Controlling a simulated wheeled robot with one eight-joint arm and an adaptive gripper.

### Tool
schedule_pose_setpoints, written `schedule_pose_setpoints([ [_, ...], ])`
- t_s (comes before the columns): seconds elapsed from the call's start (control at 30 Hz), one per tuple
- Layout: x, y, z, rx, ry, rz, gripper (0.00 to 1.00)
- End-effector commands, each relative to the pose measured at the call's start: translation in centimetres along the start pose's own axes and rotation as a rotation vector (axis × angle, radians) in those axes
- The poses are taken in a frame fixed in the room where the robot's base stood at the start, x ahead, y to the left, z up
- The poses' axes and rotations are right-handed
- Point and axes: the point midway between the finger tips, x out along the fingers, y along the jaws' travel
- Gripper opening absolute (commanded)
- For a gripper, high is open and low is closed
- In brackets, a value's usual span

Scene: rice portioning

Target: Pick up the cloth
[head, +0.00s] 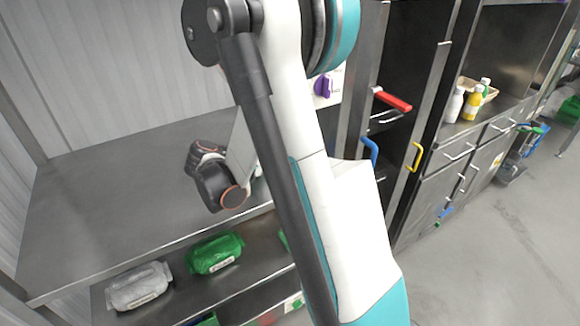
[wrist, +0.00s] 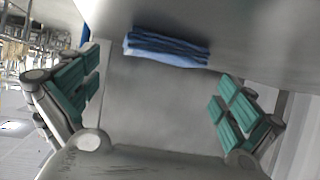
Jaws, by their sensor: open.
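The cloth (wrist: 166,47) is blue and folded into a flat stack. In the wrist view it lies on a grey metal surface (wrist: 155,110), near the top centre. My gripper (wrist: 160,86) is open and empty, with its teal-padded fingers spread left and right. The cloth shows beyond the fingers and between their directions, apart from both. In the head view my arm crosses the picture, and neither the cloth nor the fingers can be made out there.
In the head view a bare steel counter (head: 110,190) stands at left. On the shelf below lie a green package (head: 215,253) and a white package (head: 138,287). Bottles (head: 472,102) stand on a counter at right. Open grey floor (head: 490,240) lies at lower right.

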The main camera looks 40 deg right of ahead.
Motion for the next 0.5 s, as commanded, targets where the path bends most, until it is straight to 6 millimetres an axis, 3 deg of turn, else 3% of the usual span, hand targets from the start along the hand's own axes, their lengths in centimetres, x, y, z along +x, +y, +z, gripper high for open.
schedule_pose_setpoints([
  [0.23, 3.7, -0.1, 0.4, 0.002, 0.0, 0.003, 1.0],
  [0.5, 4.1, -0.2, 0.2, 0.0, 0.0, 0.001, 1.0],
])
